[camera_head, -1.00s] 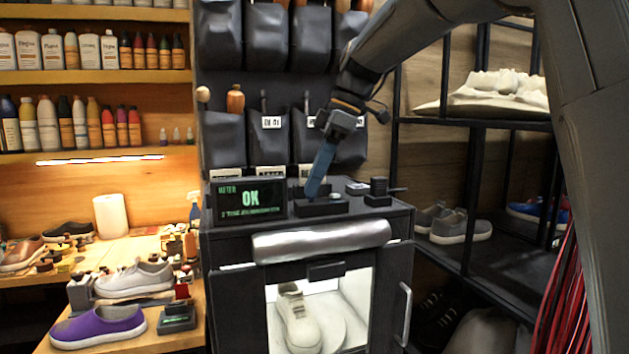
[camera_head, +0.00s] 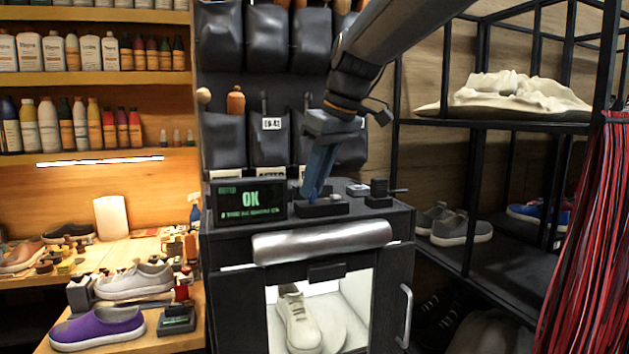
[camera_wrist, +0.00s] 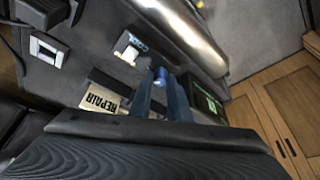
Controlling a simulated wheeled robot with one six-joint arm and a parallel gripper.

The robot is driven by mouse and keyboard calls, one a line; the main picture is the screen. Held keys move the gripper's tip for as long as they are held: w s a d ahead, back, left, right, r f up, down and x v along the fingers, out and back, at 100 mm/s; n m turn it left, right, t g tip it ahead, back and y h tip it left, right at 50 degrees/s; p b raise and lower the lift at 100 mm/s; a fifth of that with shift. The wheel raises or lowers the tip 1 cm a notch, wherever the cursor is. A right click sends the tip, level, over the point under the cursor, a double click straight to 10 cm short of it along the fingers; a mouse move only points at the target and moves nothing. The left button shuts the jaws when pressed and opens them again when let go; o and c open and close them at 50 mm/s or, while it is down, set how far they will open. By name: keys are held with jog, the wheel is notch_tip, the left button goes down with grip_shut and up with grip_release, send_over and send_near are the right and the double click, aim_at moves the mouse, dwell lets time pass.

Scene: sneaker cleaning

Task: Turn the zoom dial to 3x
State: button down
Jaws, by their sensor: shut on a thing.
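My gripper (camera_head: 310,194) points down onto a small dark control block (camera_head: 322,209) on top of the black cabinet. Its blue fingers are closed around a small blue knob (camera_wrist: 160,75), seen between the fingertips in the wrist view; it seems to be the zoom dial. The fingers hide most of it, and I cannot read any 3x mark. A display (camera_head: 249,200) left of the gripper shows a green "OK" with smaller, unreadable text beneath.
A small dark device (camera_head: 378,192) stands right of the control block. A silver roll-shaped bar (camera_head: 322,240) runs along the cabinet front, above a lit chamber holding a white sneaker (camera_head: 297,318). Hanging pouches (camera_head: 268,138) are close behind. A shoe rack (camera_head: 470,200) stands right.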

jog(key=shift+m, duration=0.6)
jog(key=c, duration=1.7)
grip_release()
jog(key=shift+o, duration=0.2)
jog(key=b+v, duration=0.1)
jog(key=v, duration=0.6)
jog(key=shift+s+r, duration=0.25)
jog(key=shift+r, duration=0.15)
jog(key=shift+s+a, duration=0.15)
